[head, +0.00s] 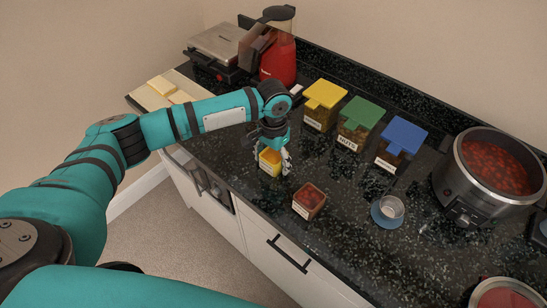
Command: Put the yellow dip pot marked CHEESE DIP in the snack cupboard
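The yellow dip pot (270,163) is near the counter's front edge, in the middle of the head view; its label is too small to read. My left gripper (273,160) points down over it, with fingers on either side of the pot. I cannot tell whether the fingers press on it or whether it rests on the counter. White cupboard fronts (262,245) with dark handles are below the counter; none shows a readable snack cupboard label. My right gripper is not in view.
A red-filled pot (309,200) stands close right of my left gripper. Behind are yellow-, green- (362,113) and blue-lidded boxes. A glass on a blue coaster (385,219) and a large cooker (490,175) stand right. A grill (216,50) and red blender (279,60) are at the back.

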